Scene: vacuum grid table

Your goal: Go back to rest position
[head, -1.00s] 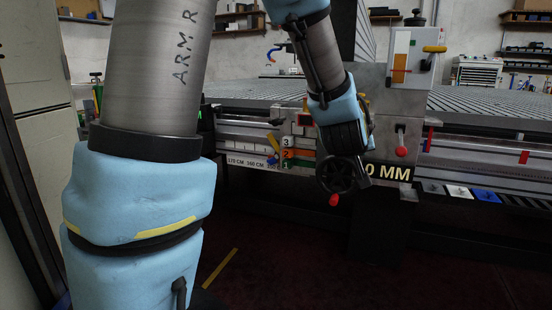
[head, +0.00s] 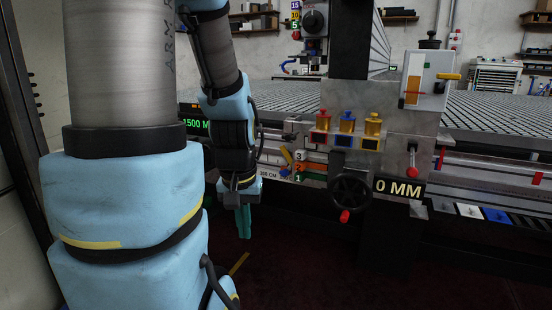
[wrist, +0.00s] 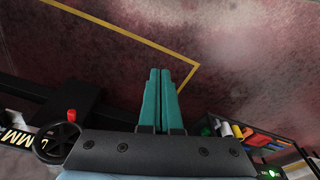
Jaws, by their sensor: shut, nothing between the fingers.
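My gripper (head: 243,222) hangs below my blue and grey arm in the head view, left of the machine's handwheel. Its teal fingers point down over the dark red floor and hold nothing. In the wrist view the two teal fingers (wrist: 159,100) lie side by side, closed together, with bare floor beyond them. The gripper is apart from the machine front and touches nothing that I can see.
The black handwheel (head: 351,193) with a red knob sits right of my gripper. Red, blue and yellow plungers (head: 347,124) stand above it. A "0 MM" display (head: 398,188) is beside it. The grid table (head: 480,118) lies behind. The floor below is clear, with a yellow line (wrist: 190,58).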

